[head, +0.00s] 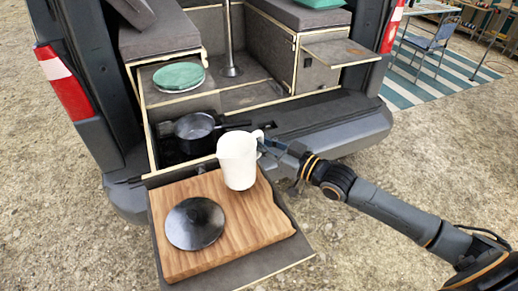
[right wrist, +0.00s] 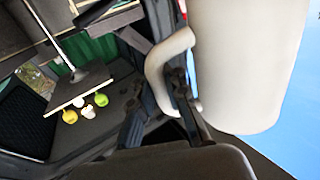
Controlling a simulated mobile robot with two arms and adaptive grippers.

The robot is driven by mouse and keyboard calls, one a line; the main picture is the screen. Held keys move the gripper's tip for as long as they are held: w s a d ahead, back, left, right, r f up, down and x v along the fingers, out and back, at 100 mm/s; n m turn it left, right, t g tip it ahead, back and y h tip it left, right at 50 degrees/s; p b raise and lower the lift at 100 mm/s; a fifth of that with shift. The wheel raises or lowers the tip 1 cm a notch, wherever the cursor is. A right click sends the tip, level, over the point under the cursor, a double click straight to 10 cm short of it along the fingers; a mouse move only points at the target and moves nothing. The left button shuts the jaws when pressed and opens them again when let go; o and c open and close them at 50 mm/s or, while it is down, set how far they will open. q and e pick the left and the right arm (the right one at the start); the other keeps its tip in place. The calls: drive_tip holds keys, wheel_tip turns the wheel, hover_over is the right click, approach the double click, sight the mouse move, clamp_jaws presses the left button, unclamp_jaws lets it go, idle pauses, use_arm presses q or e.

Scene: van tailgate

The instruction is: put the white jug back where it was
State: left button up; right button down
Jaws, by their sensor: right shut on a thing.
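The white jug (head: 237,162) is upright in the head view, over the back right part of the wooden board (head: 236,222). I cannot tell whether its base touches the board. My right gripper (head: 266,147) comes in from the right and is shut on the jug's handle. In the right wrist view, the jug (right wrist: 245,60) fills the right side, and its handle (right wrist: 160,70) reaches the fingers of the gripper (right wrist: 172,105). My left gripper is in neither view.
A dark round lid (head: 195,223) lies on the board, left of the jug. A black pan (head: 194,132) stands behind the board, and a green-topped round thing (head: 179,76) lies farther back. A van side frames the left. A small grey flap (head: 340,52) sticks out at the back right.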

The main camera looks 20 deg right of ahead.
wheel_tip(320, 180, down, 2)
drive_tip(key=shift+f+p, duration=0.1)
drive_tip(key=shift+p, duration=0.4)
drive_tip(key=shift+f, duration=0.4)
drive_tip(key=shift+f, duration=0.15)
drive_tip(key=c, duration=1.3)
unclamp_jaws()
drive_tip(key=shift+c, duration=0.2)
